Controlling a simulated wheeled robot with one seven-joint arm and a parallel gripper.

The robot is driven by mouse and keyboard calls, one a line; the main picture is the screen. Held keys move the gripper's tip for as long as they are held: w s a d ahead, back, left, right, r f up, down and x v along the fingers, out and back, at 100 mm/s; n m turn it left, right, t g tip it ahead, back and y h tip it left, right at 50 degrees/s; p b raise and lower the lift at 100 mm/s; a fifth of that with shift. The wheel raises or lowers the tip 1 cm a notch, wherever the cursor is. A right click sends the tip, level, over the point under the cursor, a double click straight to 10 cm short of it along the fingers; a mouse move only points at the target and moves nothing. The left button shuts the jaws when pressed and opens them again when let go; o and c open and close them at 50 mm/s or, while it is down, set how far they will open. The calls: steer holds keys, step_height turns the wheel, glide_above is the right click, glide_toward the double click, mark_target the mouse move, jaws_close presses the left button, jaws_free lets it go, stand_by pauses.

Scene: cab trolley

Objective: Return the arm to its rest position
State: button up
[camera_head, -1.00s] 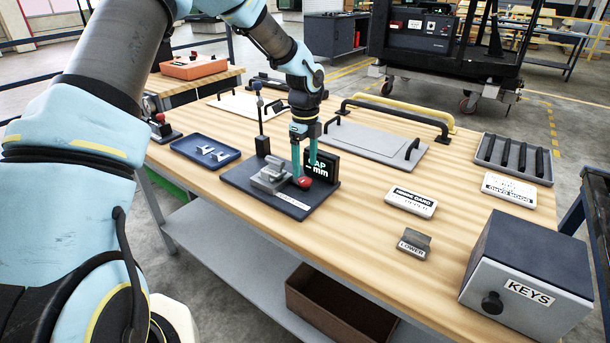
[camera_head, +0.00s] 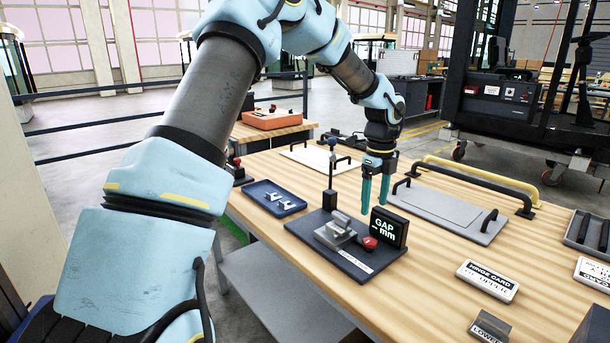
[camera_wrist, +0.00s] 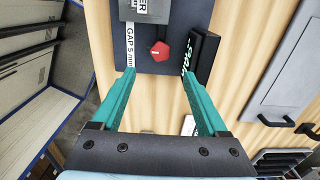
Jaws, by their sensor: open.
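My gripper (camera_head: 377,190) is open and empty, raised above the wooden table (camera_head: 430,290) with its teal fingers pointing down. It hangs over the back of a dark base plate (camera_head: 362,265) that carries a grey metal block (camera_head: 336,233), a red knob (camera_head: 369,243) and a black display reading "GAP -- mm" (camera_head: 391,226). In the wrist view my open fingers (camera_wrist: 158,78) stand apart, with the red knob (camera_wrist: 160,50) visible beyond and between them. The fingers appear clear of the fixture. My arm is bent above the table, reaching in from the left.
A thin post (camera_head: 331,175) rises beside the fixture. A blue tray (camera_head: 272,198) with small metal parts lies left. A grey panel with handles (camera_head: 450,210) and a yellow bar handle (camera_head: 485,172) lie right. A hinge card sign (camera_head: 487,280) is nearer the front.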

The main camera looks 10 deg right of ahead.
steer(key=s+a+r+n, duration=0.2)
steer(key=a+n, duration=1.2)
steer(key=a, duration=0.8)
steer(key=s+a+n+t, duration=0.1)
steer(key=s+a+n, duration=0.8)
steer(key=a+n, duration=0.5)
steer(key=shift+s+a+f+n+t, duration=0.25)
steer(key=shift+s+f+n+t, duration=0.1)
steer(key=shift+n, duration=0.15)
